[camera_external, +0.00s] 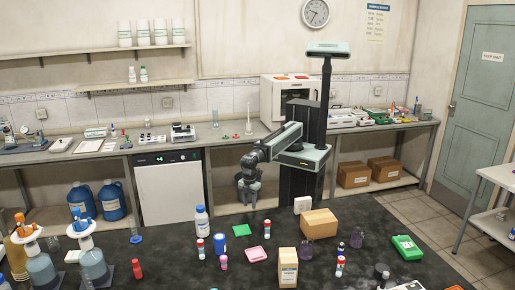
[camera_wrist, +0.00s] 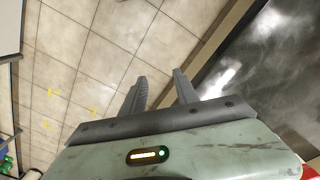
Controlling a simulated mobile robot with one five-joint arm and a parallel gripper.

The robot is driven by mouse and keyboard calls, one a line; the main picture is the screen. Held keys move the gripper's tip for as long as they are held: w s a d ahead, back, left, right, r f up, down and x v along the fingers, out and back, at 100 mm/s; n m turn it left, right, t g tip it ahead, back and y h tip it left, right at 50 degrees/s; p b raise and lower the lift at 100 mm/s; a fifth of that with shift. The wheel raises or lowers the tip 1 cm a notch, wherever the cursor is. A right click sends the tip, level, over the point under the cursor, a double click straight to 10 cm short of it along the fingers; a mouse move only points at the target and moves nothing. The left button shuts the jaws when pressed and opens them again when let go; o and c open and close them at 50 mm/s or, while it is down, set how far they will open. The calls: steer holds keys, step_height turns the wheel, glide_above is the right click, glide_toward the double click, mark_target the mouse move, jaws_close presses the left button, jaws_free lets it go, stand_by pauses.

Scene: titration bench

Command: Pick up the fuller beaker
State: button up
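Two small glass vessels that look like beakers stand on the dark bench in the external view. One (camera_external: 356,238) is right of the open-looking cardboard box, and the other (camera_external: 306,251) is just right of the upright tan carton. Both are too small for me to compare their liquid levels. My gripper (camera_external: 250,194) hangs pointing down behind the bench's far edge, apart from both. In the wrist view its two fingers (camera_wrist: 160,80) are spread with nothing between them, above the tiled floor. No beaker shows in the wrist view.
A cardboard box (camera_external: 319,223), a tan carton (camera_external: 288,268), a white bottle (camera_external: 202,221) and a green box (camera_external: 407,247) crowd the bench. Large flasks (camera_external: 92,264) stand at the left. The bench edge (camera_wrist: 222,50) runs along the right in the wrist view.

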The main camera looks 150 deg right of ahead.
stand_by(0.3)
steer(key=o, duration=0.9)
